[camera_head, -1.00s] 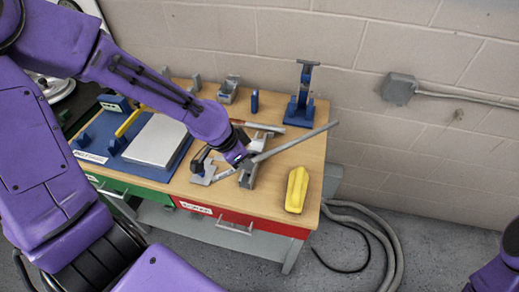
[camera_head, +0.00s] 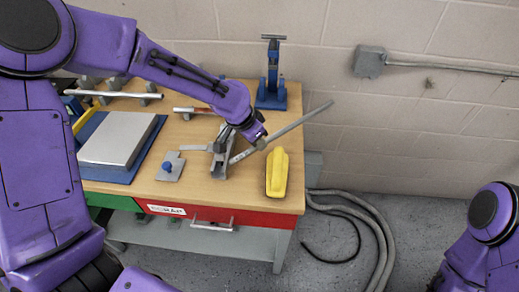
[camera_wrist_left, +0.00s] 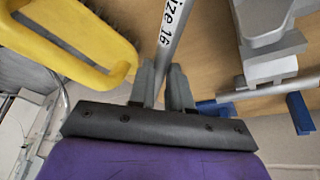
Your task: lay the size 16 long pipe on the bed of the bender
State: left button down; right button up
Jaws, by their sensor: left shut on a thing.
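The size 16 long pipe (camera_head: 300,122) is a thin grey tube, its lower-left end close to the grey bender (camera_head: 221,158) and its other end sticking out past the bench's right edge. My left gripper (camera_head: 261,142) is shut on the pipe, right of the bender and over the bench. In the left wrist view the pipe (camera_wrist_left: 174,40) runs between the fingers (camera_wrist_left: 163,88), its label partly readable as "ize 16". I cannot tell whether the pipe's end touches the bender's bed. My right gripper is out of view; only part of that arm shows.
A yellow-handled brush (camera_head: 278,173) lies just right of the bender. A blue stand (camera_head: 271,88) stands behind the pipe. A grey plate with a blue knob (camera_head: 170,168) lies left of the bender. Another pipe (camera_head: 112,94) rests at the back left. The wall is close behind.

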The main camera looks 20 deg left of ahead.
aim_at(260, 157)
pick_arm(q)
jog(key=shift+w+d+f, duration=0.1)
jog(key=shift+w+f, duration=0.15)
jog(key=shift+f, duration=0.05)
jog(key=shift+w+d+f+p, duration=0.1)
jog(key=shift+f+p, duration=0.25)
jog(key=shift+f, duration=1.45)
jog(key=shift+f, duration=0.1)
jog(key=c, duration=1.3)
grip_release()
jog(key=shift+c, duration=0.2)
